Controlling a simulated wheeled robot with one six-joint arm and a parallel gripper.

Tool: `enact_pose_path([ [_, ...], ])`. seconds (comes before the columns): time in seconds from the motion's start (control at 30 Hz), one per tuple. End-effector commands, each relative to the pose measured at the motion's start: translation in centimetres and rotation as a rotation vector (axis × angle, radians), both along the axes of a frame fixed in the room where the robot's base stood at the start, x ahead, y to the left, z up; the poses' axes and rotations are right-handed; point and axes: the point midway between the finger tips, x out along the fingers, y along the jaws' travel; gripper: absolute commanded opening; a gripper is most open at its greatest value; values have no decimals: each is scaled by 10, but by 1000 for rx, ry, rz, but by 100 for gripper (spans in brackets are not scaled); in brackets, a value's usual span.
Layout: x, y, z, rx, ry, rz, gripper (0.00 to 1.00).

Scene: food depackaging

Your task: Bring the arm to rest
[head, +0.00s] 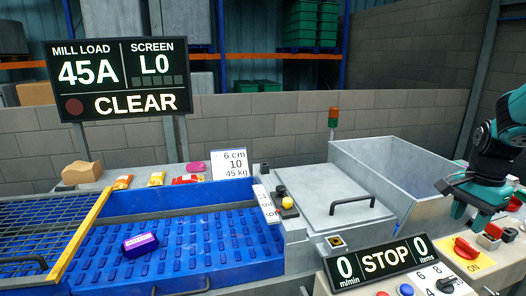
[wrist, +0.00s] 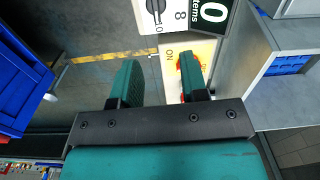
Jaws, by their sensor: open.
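My gripper (head: 470,207) is at the right edge of the head view, above the control panel beside the red rotary switch (head: 465,247). In the wrist view my gripper (wrist: 159,82) shows its two teal fingers apart, with nothing between them. Below it lie the floor and the edge of the yellow ON plate (wrist: 172,60). The red switch is partly hidden behind the right finger there.
A purple packet (head: 140,244) lies on the blue belt (head: 200,262). A grey hopper (head: 400,165) and a lidded box (head: 325,190) stand behind the panel. The display (head: 386,262) reads STOP with zeros. The large sign (head: 120,78) reads CLEAR.

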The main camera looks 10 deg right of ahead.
Motion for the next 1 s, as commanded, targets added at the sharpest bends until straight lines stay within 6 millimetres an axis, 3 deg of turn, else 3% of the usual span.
enact_pose_path([
  [0.13,12,85,22,26,-59,361,40],
  [0.23,3,164,38,58,-115,715,40],
  [0.4,-51,282,57,119,-221,1325,40],
  [0.5,-93,328,62,155,-280,1627,40],
  [0.6,-129,355,64,185,-327,1846,40],
  [0.7,-150,368,65,204,-357,1972,40],
  [1.0,-158,372,65,212,-369,2021,40],
])
